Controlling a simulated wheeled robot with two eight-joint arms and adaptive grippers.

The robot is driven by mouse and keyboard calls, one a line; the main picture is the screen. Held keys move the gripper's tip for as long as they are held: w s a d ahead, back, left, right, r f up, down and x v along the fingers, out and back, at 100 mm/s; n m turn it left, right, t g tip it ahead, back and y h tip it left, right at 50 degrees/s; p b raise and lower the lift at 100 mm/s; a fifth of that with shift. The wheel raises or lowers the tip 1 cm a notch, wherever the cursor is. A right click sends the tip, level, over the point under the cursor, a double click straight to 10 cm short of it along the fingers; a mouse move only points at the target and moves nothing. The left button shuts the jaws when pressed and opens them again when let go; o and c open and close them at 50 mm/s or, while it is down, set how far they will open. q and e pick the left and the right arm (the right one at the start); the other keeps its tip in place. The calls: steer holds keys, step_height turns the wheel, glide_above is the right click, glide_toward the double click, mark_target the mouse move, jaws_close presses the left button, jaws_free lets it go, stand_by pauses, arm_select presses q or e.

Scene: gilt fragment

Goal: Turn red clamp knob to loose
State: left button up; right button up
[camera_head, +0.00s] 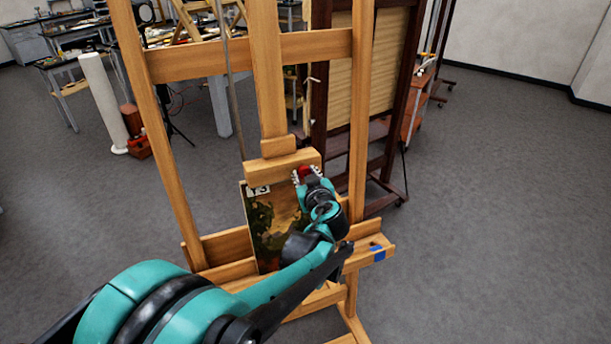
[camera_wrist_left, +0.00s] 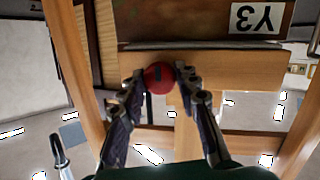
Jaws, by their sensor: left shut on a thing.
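The red clamp knob (camera_head: 304,171) sits on the wooden clamp block (camera_head: 270,169) of the easel, at the top edge of a painting (camera_head: 262,225) marked Y3. In the left wrist view the round red knob (camera_wrist_left: 158,75) shows a dark mark on its face. My left gripper (camera_head: 306,175) is at the knob, and in the wrist view its two fingers (camera_wrist_left: 160,80) are closed on the knob from both sides. The fingers hide part of the knob in the head view. My right gripper is not in view.
The wooden easel (camera_head: 163,130) has uprights on both sides of the painting and a lower ledge with a blue item (camera_head: 378,253). A dark-framed easel (camera_head: 320,100) stands close behind. A white cylinder (camera_head: 101,102) stands at left. The floor at right is clear.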

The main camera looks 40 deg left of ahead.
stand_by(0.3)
arm_select(q)
steer(key=o, duration=1.2)
steer(key=v, duration=1.2)
